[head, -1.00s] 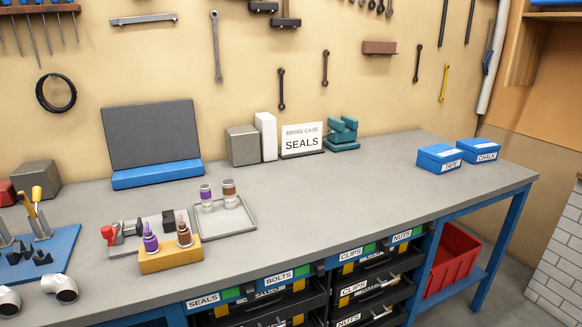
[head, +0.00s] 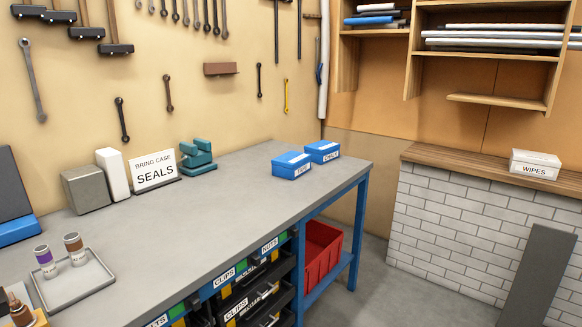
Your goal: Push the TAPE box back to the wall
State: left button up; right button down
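The blue TAPE box (head: 291,166) sits on the grey workbench (head: 215,210) near its far right end, with a white label on its front. The blue CHALK box (head: 322,151) sits just behind and to the right of it. The tan wall (head: 225,110) with hanging tools rises behind the bench. A strip of bare benchtop shows between the TAPE box and the wall. Neither of my grippers is in view.
A teal vise-like tool (head: 198,157), a SEALS sign (head: 154,170) and a grey block (head: 86,189) stand along the wall. A tray (head: 75,286) holds two small bottles. A red bin (head: 321,252) sits under the bench.

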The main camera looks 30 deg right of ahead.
aim_at(292, 165)
jog(key=i+l, duration=0.15)
jog(key=l, duration=0.15)
jog(key=i+l+u, duration=0.1)
jog(key=l, duration=0.25)
jog(key=i+l+u, duration=0.1)
jog(key=l, duration=0.2)
jog(key=i+l, duration=0.15)
jog(key=l, duration=0.2)
jog(key=i+l+u, duration=0.1)
jog(key=l, duration=0.25)
